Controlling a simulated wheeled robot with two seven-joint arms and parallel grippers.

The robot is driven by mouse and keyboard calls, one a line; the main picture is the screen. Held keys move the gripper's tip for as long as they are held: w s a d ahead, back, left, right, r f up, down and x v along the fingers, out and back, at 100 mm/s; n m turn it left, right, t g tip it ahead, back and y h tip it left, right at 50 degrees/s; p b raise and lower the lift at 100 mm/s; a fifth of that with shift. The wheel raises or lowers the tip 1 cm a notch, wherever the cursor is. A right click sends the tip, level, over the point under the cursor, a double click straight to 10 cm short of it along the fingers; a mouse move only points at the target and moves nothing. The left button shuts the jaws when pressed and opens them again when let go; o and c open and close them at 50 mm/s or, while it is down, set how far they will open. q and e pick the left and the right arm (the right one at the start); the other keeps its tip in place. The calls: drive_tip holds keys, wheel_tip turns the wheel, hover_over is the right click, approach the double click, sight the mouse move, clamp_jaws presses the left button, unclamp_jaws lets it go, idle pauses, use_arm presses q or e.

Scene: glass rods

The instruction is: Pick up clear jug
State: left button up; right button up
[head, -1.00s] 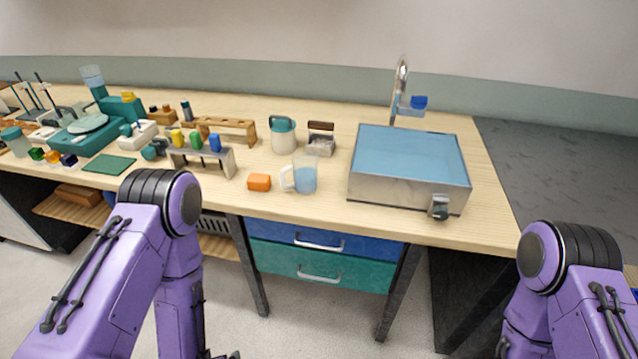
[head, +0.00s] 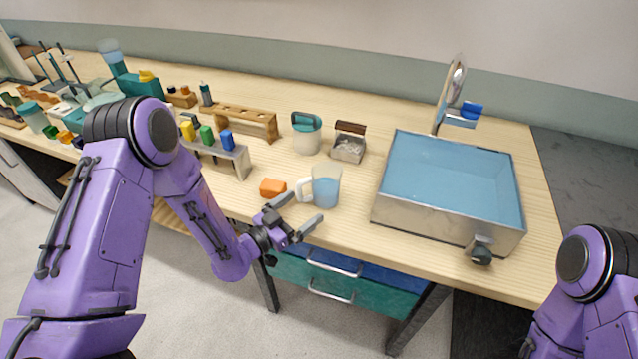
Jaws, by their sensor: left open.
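The clear jug (head: 327,187) stands upright near the table's front edge, with bluish see-through walls and a white handle on its left side. My left gripper (head: 300,213) is open, just in front and to the left of the jug, near the handle. Its two fingers are spread apart, one towards the handle and one towards the table edge. I cannot tell whether a finger touches the jug. Nothing is between the fingers that I can make out. My right arm shows at the lower right, but its gripper is out of view.
An orange block (head: 272,188) lies left of the jug. A teal-lidded container (head: 307,137) and a small metal caddy (head: 348,146) stand behind it. A metal basin (head: 420,219) with a tap is to the right. A rack with coloured blocks (head: 228,160) is to the left.

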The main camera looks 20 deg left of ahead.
sight(316, 196)
use_arm(q)
drive_tip(key=shift+w+d+r+p, duration=0.7)
drive_tip(key=shift+w+p, duration=0.2)
drive_tip(key=x, duration=0.3)
drive_tip(key=shift+w+f+p, duration=0.35)
drive_tip(key=shift+f+p, duration=0.05)
drive_tip(key=shift+s+a, duration=0.1)
drive_tip(key=shift+s, duration=0.05)
drive_tip(key=c, duration=1.3)
drive_tip(key=shift+r, duration=0.15)
